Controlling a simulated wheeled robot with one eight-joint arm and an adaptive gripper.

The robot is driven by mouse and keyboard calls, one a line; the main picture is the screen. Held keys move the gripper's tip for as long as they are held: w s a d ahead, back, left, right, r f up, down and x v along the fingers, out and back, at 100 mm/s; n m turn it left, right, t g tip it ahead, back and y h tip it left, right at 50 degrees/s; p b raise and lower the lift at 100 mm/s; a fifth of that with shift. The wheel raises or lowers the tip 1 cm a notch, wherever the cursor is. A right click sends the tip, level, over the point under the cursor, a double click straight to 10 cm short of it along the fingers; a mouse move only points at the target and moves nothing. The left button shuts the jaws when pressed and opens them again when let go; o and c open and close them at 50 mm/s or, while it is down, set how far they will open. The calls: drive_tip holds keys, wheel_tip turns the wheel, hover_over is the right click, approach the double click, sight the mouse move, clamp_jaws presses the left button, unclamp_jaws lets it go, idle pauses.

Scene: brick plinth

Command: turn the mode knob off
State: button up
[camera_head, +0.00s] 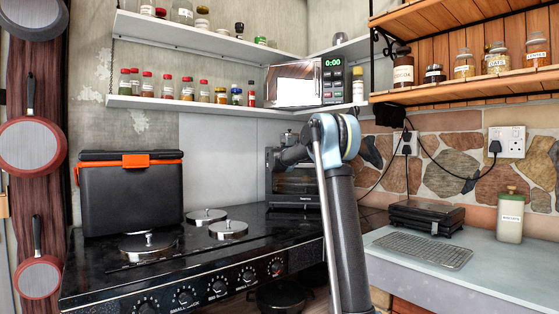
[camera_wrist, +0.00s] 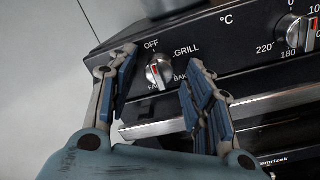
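The mode knob (camera_wrist: 159,72) is a silver knob with a red-orange mark, on a black oven panel (camera_wrist: 225,65) in the wrist view. OFF is printed above it, GRILL to its upper right, BAKE to its lower right and FAN below. I cannot tell for sure which label its mark points at. My gripper (camera_wrist: 160,60) is open, with one finger left and one right of the knob; no contact shows. In the head view the small dark oven (camera_head: 294,187) stands in the corner, and my arm hides part of it and its knobs.
A temperature knob (camera_wrist: 297,32) sits right of the mode knob, with a metal handle bar (camera_wrist: 155,128) below the panel. A black stove (camera_head: 190,245) is left of the oven. A grill press (camera_head: 427,216) is on the right counter. A microwave (camera_head: 300,82) is above.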

drive_tip(key=shift+s, duration=0.1)
drive_tip(key=s+a, duration=0.1)
drive_tip(key=s, duration=1)
drive_tip(key=shift+s+f, duration=0.3)
drive_tip(key=shift+a, duration=0.1)
drive_tip(key=s+d+f+m+g+h, duration=0.3)
drive_tip(key=s+d+f+m+h, duration=0.15)
drive_tip(key=s+d+m, duration=0.65)
drive_tip(key=s+d+f+m+g, duration=0.3)
drive_tip(key=s+d+f, duration=0.25)
drive_tip(key=s, duration=0.35)
drive_tip(key=s+d+f+m+g, duration=0.25)
drive_tip(key=s+d+f, duration=0.25)
drive_tip(key=s+f, duration=0.3)
drive_tip(key=s+a+f+m+g+y, duration=0.2)
drive_tip(key=s+f+m, duration=0.1)
drive_tip(key=s+f, duration=0.6)
drive_tip(key=s+a+f+m+g+y, duration=0.2)
drive_tip(key=s+f, duration=0.6)
drive_tip(key=s, duration=0.6)
drive_tip(key=s+a+f+m+g+y, duration=0.2)
drive_tip(key=s+f+m, duration=0.4)
drive_tip(key=s+f, duration=0.3)
drive_tip(key=s+g, duration=0.1)
drive_tip(key=s, duration=0.2)
drive_tip(key=shift+f, duration=0.3)
drive_tip(key=shift+w+a+m+g+y, duration=0.1)
drive_tip(key=shift+m+g+y, duration=0.15)
